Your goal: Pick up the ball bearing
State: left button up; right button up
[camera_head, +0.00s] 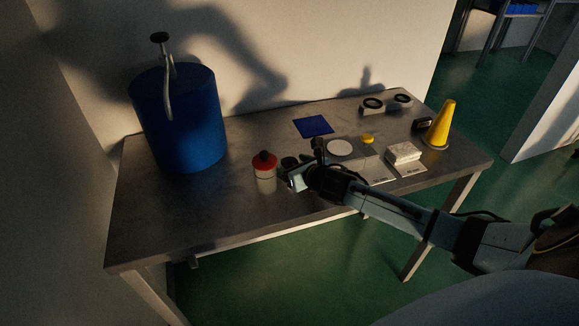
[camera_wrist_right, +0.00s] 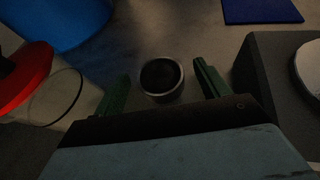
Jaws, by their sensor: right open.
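The ball bearing (camera_wrist_right: 161,79) looks like a short metal ring with a dark middle. In the right wrist view it stands on the bench between the two green fingers of my right gripper (camera_wrist_right: 160,88), with a gap on each side. The gripper is open and no finger visibly touches the ring. In the head view my right gripper (camera_head: 288,176) is low over the front middle of the bench. A dark round thing (camera_head: 289,162) just behind it seems to be the same ring, partly hidden by the gripper. My left gripper is not in view.
A red-topped bottle (camera_head: 264,171) stands close left of my gripper. A blue drum (camera_head: 180,120) is farther left. A white disc (camera_head: 340,147) on a dark block is close on the right. A blue mat (camera_head: 313,126) lies behind. A yellow cone (camera_head: 440,125) stands far right.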

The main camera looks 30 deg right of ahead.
jog(key=c, duration=1.2)
